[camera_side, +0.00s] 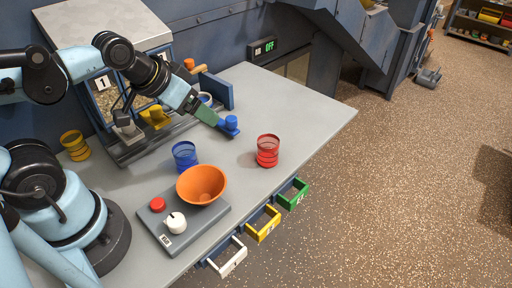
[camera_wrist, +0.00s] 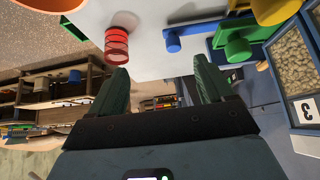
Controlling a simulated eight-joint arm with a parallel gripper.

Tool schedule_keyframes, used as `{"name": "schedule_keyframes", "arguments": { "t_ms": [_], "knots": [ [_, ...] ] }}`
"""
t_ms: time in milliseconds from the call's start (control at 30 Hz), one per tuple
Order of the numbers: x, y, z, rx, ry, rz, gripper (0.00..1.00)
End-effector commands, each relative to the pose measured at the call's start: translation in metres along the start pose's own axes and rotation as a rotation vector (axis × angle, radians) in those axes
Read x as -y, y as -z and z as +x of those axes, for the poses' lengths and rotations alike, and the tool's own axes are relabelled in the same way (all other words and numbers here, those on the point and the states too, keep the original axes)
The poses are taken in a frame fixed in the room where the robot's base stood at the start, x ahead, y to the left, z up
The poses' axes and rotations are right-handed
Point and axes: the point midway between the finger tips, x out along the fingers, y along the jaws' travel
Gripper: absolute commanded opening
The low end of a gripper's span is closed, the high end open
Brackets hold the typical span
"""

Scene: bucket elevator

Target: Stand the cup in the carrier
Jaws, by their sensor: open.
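Three ribbed cups stand upright on the table in the side view: a red one (camera_side: 268,152) right of centre, a blue one (camera_side: 185,157) in the middle and a yellow one (camera_side: 75,146) at the left. The red cup also shows in the wrist view (camera_wrist: 117,44), beyond the left fingertip. My gripper (camera_side: 208,116) is above the rear of the table, behind the blue and red cups. In the wrist view its two dark green fingers (camera_wrist: 160,80) are wide apart with nothing between them. I cannot tell which part is the carrier.
A blue knob (camera_side: 230,122) is close to my gripper. A yellow handle (camera_side: 155,117) is by the numbered bins. An orange bowl (camera_side: 202,186) sits on a grey base with a red button (camera_side: 158,204). White, yellow and green drawers (camera_side: 292,193) jut from the front edge. The table's right is clear.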

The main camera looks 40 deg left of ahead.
Motion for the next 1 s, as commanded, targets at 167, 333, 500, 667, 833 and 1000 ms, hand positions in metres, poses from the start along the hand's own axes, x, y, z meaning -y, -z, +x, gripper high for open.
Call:
{"name": "schedule_keyframes", "arguments": {
  "t_ms": [167,333,500,667,833,1000],
  "knots": [
    [0.001,0.0,0.0,0.013,0.001,0.009,0.81],
    [0.006,-0.005,-0.005,0.185,-0.002,0.134,0.81],
    [0.014,-0.014,-0.018,0.44,-0.061,0.319,0.81],
    [0.017,-0.018,-0.028,0.583,-0.125,0.422,0.81],
    [0.018,-0.025,-0.023,0.617,-0.144,0.446,0.81],
    [0.018,-0.038,-0.005,0.614,-0.142,0.445,0.81]
  ]
}}
